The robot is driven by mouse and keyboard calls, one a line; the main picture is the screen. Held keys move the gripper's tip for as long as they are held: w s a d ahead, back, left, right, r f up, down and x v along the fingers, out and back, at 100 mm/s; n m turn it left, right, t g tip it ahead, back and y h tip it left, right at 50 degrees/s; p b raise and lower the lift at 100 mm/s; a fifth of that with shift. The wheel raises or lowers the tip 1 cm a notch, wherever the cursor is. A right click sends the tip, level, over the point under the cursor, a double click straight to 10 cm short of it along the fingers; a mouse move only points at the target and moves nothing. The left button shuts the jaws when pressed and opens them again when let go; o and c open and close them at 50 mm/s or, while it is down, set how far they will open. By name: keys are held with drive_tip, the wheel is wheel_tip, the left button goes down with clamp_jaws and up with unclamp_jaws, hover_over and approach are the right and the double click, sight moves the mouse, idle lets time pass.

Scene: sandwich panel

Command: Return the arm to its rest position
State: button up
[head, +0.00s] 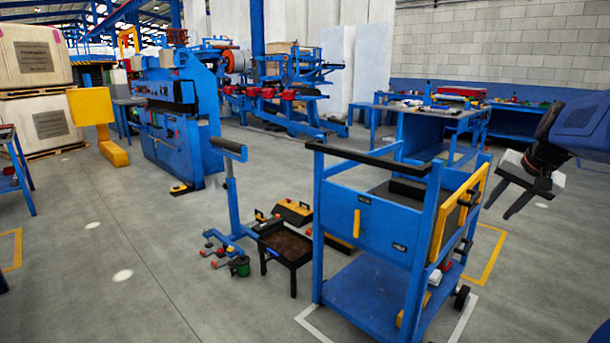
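My gripper (503,200) is at the right side of the head view, at the end of my dark blue and black arm (570,135). Its two dark fingers point down and to the left and stand apart, with nothing seen between them. It hangs in the air just right of the blue cart (385,220), near the yellow panel on the cart's side. I cannot tell the exact distance between them. Part of my arm is cut off by the right edge of the picture.
The cart has a black handle bar and a lower shelf. A blue stand (233,195), a small black tray table (285,248) and toolboxes (293,212) stand left of it. Blue workbenches (440,112) and machines (180,120) are behind. The floor at left is largely clear.

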drive_tip(key=s+a+f+n, duration=0.25)
drive_tip(key=s+a, duration=0.25)
drive_tip(key=a, duration=0.4)
drive_tip(key=s+a+f+n, duration=0.25)
drive_tip(key=s+a, duration=0.25)
drive_tip(key=a, duration=0.4)
drive_tip(key=s+a+f+n, duration=0.2)
drive_tip(key=s+a+f, duration=0.2)
drive_tip(key=s+f, duration=0.1)
drive_tip(key=s+a+f+n+g, duration=0.1)
drive_tip(key=s+a+f+n, duration=0.1)
drive_tip(key=s+a+f, duration=0.3)
drive_tip(key=s, duration=0.3)
drive_tip(key=shift+s+y, duration=0.15)
drive_tip(key=shift+y, duration=0.15)
